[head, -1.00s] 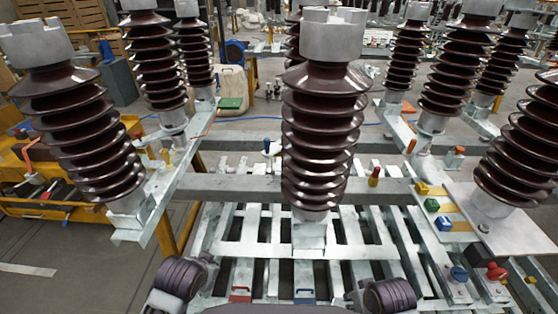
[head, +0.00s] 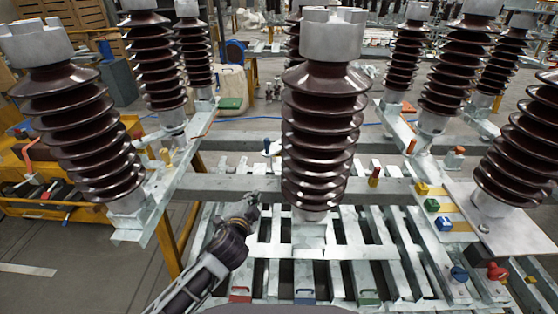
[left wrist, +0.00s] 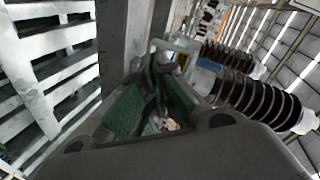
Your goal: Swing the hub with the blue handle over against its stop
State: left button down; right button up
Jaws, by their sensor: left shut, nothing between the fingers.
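A small upright handle with a dark blue top (head: 266,145) stands at the rear of the grey cross beam, just left of the central brown insulator. Its hub is too small to make out, and I cannot tell its stop. My left gripper (head: 252,199) is in front of the beam, below and a little left of the blue handle, apart from it. It is shut and empty. Its green-padded fingers (left wrist: 152,100) fill the middle of the left wrist view. My right gripper is not in view.
The central insulator (head: 320,140) stands right of my left gripper. The cross beam (head: 225,186) runs behind it. Another insulator (head: 80,140) stands at left.

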pick_arm(q)
jog(key=w+d+r+m+t+h, duration=0.1)
jog(key=w+d+r+m+h, duration=0.2)
jog(key=d+m+h, duration=0.3)
jog(key=shift+w+d+r+m+t, duration=0.25)
jog(key=shift+w+d+m, duration=0.4)
jog(key=shift+m, duration=1.45)
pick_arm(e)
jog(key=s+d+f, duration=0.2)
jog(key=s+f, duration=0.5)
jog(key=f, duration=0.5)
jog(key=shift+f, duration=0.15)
pick_arm(q)
jog(key=shift+w+f, duration=0.1)
jog(key=w+d, duration=0.1)
jog(key=w, duration=1)
jog(key=shift+w+b, duration=0.15)
jog(key=shift+b, duration=0.25)
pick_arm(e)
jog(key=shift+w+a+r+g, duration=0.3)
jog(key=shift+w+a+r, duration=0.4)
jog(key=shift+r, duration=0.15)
